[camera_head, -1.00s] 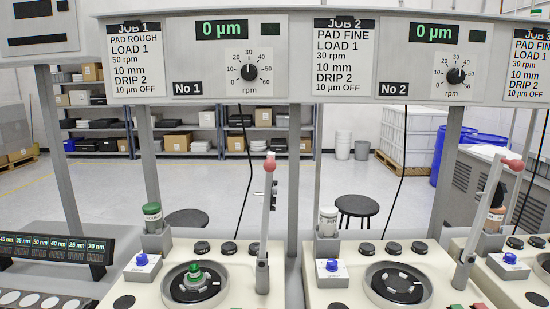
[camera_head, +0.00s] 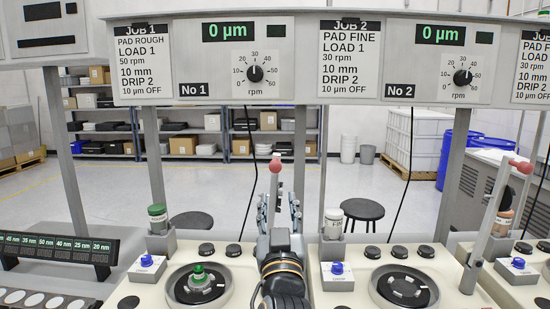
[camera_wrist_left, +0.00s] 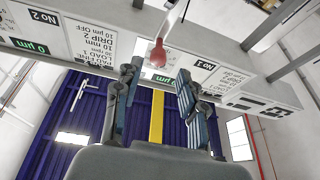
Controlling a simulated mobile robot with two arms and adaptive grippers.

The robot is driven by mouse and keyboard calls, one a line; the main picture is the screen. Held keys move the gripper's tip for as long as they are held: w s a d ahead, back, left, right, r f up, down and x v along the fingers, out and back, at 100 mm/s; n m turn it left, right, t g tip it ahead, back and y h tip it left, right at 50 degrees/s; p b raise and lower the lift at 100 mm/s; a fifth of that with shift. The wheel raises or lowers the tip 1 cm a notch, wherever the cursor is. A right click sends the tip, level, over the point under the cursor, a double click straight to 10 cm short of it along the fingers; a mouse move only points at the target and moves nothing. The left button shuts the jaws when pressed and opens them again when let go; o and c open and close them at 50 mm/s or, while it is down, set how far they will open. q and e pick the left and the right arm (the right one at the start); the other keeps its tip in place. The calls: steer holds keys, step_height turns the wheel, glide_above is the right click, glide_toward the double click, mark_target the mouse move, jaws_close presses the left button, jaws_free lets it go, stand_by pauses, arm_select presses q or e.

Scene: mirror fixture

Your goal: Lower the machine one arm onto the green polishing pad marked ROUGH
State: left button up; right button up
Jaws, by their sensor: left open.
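Machine one's arm stands raised and upright, with a red ball (camera_head: 275,166) at its top. Most of its shaft is hidden behind my left gripper (camera_head: 278,203). The ball also shows in the left wrist view (camera_wrist_left: 158,53), in the gap just beyond the fingertips. My left gripper (camera_wrist_left: 156,78) is open, with its fingers spread on either side of the arm's line; I cannot tell whether they touch it.
The No 1 panel (camera_head: 215,60) hangs above, reading 0 µm. A green-capped bottle (camera_head: 157,217) stands behind machine one's platen. Stools and shelves are beyond.

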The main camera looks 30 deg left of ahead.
arm_select(q)
steer(key=r, duration=0.2)
steer(key=p, duration=0.5)
glide_toward(275, 157)
steer(key=x, duration=0.3)
steer(key=r+x, duration=0.1)
steer(key=x, duration=0.3)
steer(key=shift+a+r, duration=0.1)
steer(key=shift+w+a+r, duration=0.1)
steer(key=shift+w+a, duration=0.2)
steer(key=shift+w, duration=0.15)
